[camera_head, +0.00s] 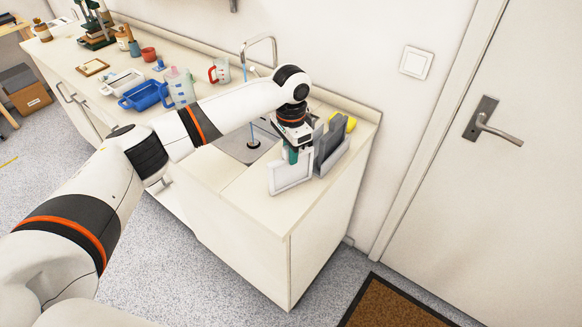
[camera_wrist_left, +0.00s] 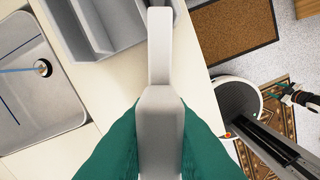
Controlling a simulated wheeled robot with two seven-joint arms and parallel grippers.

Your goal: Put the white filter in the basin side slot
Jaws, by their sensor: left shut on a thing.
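The white filter (camera_head: 291,175) is a thin, flat, handled panel, standing upright near the right end of the counter. My left gripper (camera_head: 292,154) is shut on it from above with green fingertips. The left wrist view shows the filter (camera_wrist_left: 160,105) edge-on between the green fingers. A grey slotted holder (camera_head: 332,152) stands just right of the filter; it also shows in the left wrist view (camera_wrist_left: 120,22). The basin (camera_head: 236,150) is left of the filter. I cannot tell whether the filter touches the counter. My right gripper (camera_wrist_left: 296,96) shows small at the right edge, its opening unclear.
A yellow sponge (camera_head: 349,122) is behind the holder. A faucet (camera_head: 262,45) rises behind the basin. A blue tub (camera_head: 144,95), a clear jug (camera_head: 179,87) and a red-handled cup (camera_head: 219,71) stand farther left. The counter's front right corner is clear.

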